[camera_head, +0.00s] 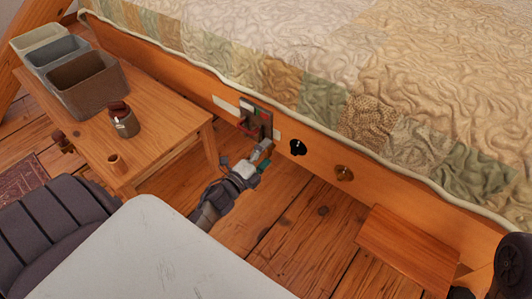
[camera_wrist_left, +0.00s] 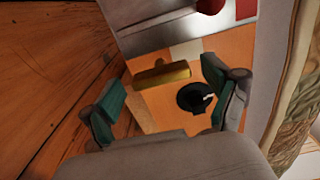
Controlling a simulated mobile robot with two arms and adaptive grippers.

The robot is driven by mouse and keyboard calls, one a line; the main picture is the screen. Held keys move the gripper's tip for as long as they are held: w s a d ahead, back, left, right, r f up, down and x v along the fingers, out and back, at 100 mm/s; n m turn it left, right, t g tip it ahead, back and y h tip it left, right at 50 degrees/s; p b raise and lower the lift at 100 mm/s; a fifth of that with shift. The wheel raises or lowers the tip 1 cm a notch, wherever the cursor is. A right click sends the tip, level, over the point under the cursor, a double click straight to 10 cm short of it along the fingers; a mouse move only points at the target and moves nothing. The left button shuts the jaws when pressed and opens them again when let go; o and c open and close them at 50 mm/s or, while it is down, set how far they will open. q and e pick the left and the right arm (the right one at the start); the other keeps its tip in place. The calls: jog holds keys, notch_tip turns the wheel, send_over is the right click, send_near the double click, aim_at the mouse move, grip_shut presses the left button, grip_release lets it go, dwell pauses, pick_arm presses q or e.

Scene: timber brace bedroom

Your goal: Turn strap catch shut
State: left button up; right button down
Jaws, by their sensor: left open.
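A small catch fitting (camera_head: 256,119) with a grey plate, a dark bracket and a red part is mounted on the wooden side of the bed. In the left wrist view its metal plate (camera_wrist_left: 165,28) shows at the top, with a brass bar (camera_wrist_left: 160,75) below it. I cannot tell for sure which part is the strap catch. My left gripper (camera_head: 263,156) is just below the fitting. In the wrist view its green-padded fingers (camera_wrist_left: 165,92) are apart, with the brass bar beyond the gap and nothing held. My right gripper is not in view.
A black round knob (camera_head: 298,147) and a brass knob (camera_head: 344,173) are on the bed side, right of the fitting. A wooden table (camera_head: 175,118) with bins and a jar (camera_head: 124,122) stands left. A quilt (camera_head: 330,70) overhangs above. Open floor (camera_head: 300,220) lies below.

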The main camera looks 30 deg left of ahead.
pick_arm(q)
jog(key=s+a, duration=0.1)
jog(key=s, duration=1.1)
jog(key=shift+r, duration=0.1)
